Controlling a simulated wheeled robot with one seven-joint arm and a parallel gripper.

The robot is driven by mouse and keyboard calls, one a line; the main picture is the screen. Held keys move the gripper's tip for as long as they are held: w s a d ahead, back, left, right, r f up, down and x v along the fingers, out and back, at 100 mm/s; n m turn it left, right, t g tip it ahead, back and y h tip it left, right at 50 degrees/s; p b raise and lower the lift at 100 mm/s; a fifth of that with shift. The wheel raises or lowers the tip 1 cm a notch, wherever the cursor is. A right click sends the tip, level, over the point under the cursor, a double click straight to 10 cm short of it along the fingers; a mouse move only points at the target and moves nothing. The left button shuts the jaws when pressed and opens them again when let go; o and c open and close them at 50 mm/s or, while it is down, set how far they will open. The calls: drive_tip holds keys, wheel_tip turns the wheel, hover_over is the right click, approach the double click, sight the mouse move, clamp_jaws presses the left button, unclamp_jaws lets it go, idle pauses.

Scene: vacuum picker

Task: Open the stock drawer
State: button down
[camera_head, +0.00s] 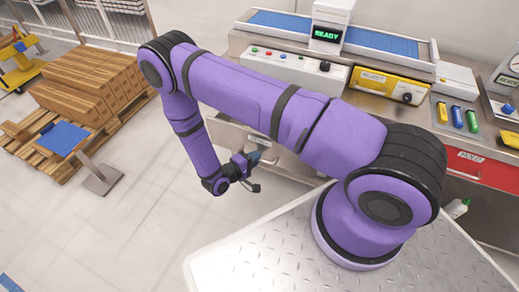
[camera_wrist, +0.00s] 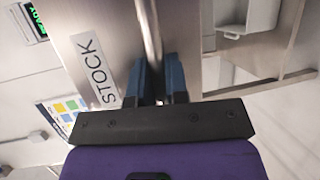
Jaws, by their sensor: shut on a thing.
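The stock drawer's grey front (camera_wrist: 95,55) fills the upper middle of the wrist view, with a white label (camera_wrist: 95,68) reading STOCK. A metal bar handle (camera_wrist: 150,30) runs along that front. My gripper (camera_wrist: 160,88) has its two blue fingers on either side of the handle, shut on it. In the head view, the drawer front (camera_head: 228,133) shows under the counter, partly behind my purple arm. My gripper (camera_head: 247,163) is at its handle there. My arm hides much of the drawer, so I cannot tell how far out it stands.
The counter above carries a yellow device (camera_head: 388,84), a READY display (camera_head: 327,34) and colored bottles (camera_head: 457,116). A red drawer front (camera_head: 480,167) is at right. Boxes on a pallet (camera_head: 90,85) and a blue-topped stand (camera_head: 62,138) are at left. The floor between is clear.

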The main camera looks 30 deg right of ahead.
drive_tip(key=shift+s+a, duration=0.35)
drive_tip(key=shift+a, duration=0.15)
drive_tip(key=c, duration=1.4)
unclamp_jaws()
drive_tip(key=v, duration=1)
drive_tip(key=shift+a, duration=0.4)
drive_tip(key=shift+r, duration=0.1)
